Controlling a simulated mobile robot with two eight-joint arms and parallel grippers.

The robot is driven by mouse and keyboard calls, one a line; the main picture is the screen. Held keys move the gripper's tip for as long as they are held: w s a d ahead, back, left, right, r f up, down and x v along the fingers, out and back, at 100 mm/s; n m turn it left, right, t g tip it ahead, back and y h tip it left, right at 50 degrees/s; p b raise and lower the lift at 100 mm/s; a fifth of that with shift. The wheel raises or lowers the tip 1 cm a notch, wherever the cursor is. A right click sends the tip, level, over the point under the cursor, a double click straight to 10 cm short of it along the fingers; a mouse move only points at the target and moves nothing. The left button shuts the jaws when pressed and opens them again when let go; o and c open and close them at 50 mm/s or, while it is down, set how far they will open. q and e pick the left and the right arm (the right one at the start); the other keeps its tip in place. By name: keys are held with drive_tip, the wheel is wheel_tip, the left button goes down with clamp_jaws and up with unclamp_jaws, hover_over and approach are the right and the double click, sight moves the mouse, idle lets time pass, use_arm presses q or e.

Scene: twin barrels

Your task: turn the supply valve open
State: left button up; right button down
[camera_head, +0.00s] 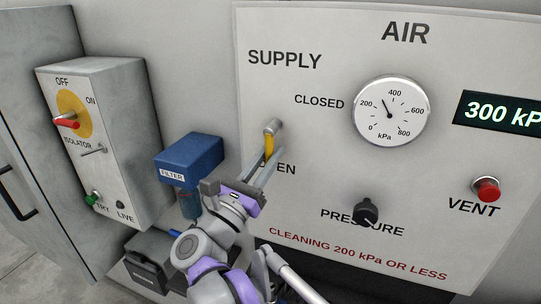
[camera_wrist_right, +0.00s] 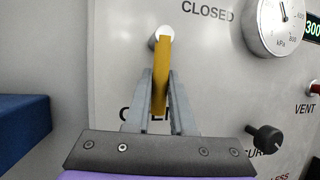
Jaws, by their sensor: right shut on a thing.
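The supply valve has a yellow lever (camera_head: 269,146) on a silver pivot (camera_head: 272,126), below the SUPPLY label on the AIR panel. The lever points down from the pivot, toward the OPEN label, which my gripper partly covers. In the right wrist view the yellow lever (camera_wrist_right: 161,78) hangs almost straight down between the fingers, with the CLOSED label up to its right. My right gripper (camera_head: 265,160) is shut on the lever; its fingers (camera_wrist_right: 161,95) lie on both sides of it. My left gripper is not in view.
A round gauge (camera_head: 391,112) reads about 300 kPa, and a display (camera_head: 504,112) shows 300. A black pressure knob (camera_head: 366,212) and a red vent button (camera_head: 487,189) are on the panel. A blue filter (camera_head: 189,158) and a grey isolator box (camera_head: 105,145) stand left.

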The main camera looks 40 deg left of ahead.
idle(0.3)
drive_tip(key=c, duration=0.8)
unclamp_jaws()
drive_tip(key=shift+o, duration=0.2)
